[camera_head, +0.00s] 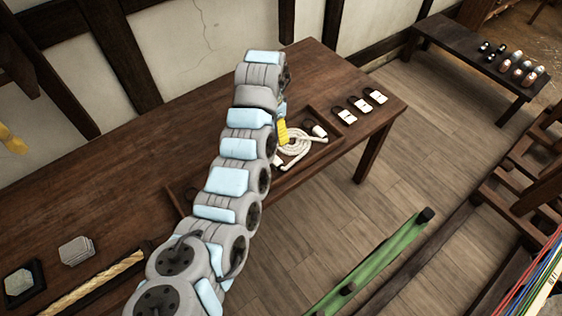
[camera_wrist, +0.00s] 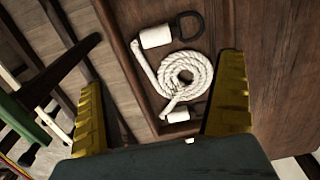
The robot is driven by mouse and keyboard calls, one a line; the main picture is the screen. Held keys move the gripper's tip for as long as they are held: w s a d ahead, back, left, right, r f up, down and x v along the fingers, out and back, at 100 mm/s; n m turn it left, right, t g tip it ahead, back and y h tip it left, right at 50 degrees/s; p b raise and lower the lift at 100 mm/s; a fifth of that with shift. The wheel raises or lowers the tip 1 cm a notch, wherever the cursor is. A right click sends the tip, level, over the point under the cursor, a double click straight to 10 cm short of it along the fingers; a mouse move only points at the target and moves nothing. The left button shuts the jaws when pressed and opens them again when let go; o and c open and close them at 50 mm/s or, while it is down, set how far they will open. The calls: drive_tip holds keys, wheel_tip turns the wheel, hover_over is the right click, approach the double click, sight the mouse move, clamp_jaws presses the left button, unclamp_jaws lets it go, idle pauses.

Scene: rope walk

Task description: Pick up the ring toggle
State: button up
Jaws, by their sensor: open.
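A white coiled rope (camera_wrist: 186,75) lies in a shallow wooden tray (camera_wrist: 132,15). At its far side are a white toggle cylinder (camera_wrist: 156,37) and a dark ring (camera_wrist: 190,25); they seem joined. A second white cylinder (camera_wrist: 178,115) lies near the coil's near side, partly cut off by my gripper. In the head view, the coil (camera_head: 297,142) and a white toggle end (camera_head: 319,131) show right of my arm. My gripper (camera_wrist: 163,70) is open, its yellow fingers on either side of the coil in the wrist view. It appears above the tray, with nothing between the fingers.
The tray sits near the front edge of a long wooden table (camera_head: 330,80). Several white-and-black tags (camera_head: 359,104) lie right of it. A dark bench (camera_head: 470,60) with small items stands back right. A green bar (camera_head: 370,270) stands in front of the table over the floor.

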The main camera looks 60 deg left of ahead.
hover_over(277, 164)
drive_tip(key=a, duration=0.3)
wheel_tip(277, 164, down, 10)
drive_tip(key=shift+s+f, duration=0.1)
drive_tip(key=shift+f, duration=0.5)
drive_tip(key=shift+f+b, duration=0.1)
drive_tip(key=shift+b, duration=0.2)
drive_tip(key=shift+w+d+f+b, duration=0.15)
drive_tip(key=shift+f+b, duration=0.2)
drive_tip(key=shift+f, duration=0.9)
drive_tip(key=shift+w+f+b, duration=0.1)
drive_tip(key=shift+f+b, duration=0.25)
drive_tip(key=shift+f, duration=0.9)
drive_tip(key=c, duration=1)
